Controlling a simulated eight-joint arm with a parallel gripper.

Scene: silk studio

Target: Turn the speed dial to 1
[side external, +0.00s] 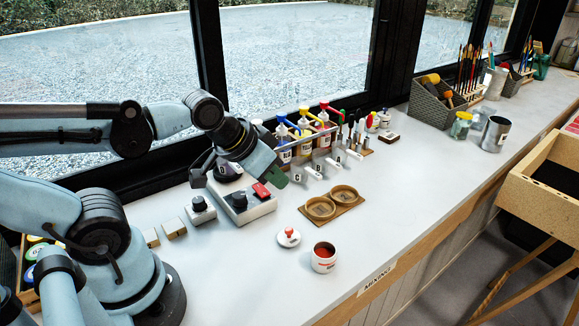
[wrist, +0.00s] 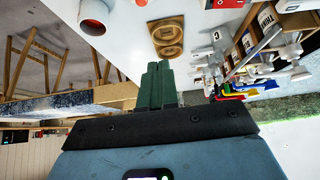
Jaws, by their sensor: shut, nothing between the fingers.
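A white control box (side external: 246,208) stands on the counter below my gripper. It has a black dial (side external: 239,201) on its near left part and a red switch (side external: 261,191) beside it. A smaller white box with a black knob (side external: 198,203) stands to its left. I cannot read any marks around either knob. My gripper (side external: 278,179) is above the control box's far right side, apart from the dial, and partly covers the box's back. In the wrist view, the green fingers (wrist: 160,85) are shut together and empty; the dial does not show there.
Two round wooden dishes (side external: 331,205) sit on a board to the right. Pump bottles (side external: 303,141) and several white-handled tools (side external: 337,162) are close behind my gripper. The counter's right front is clear.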

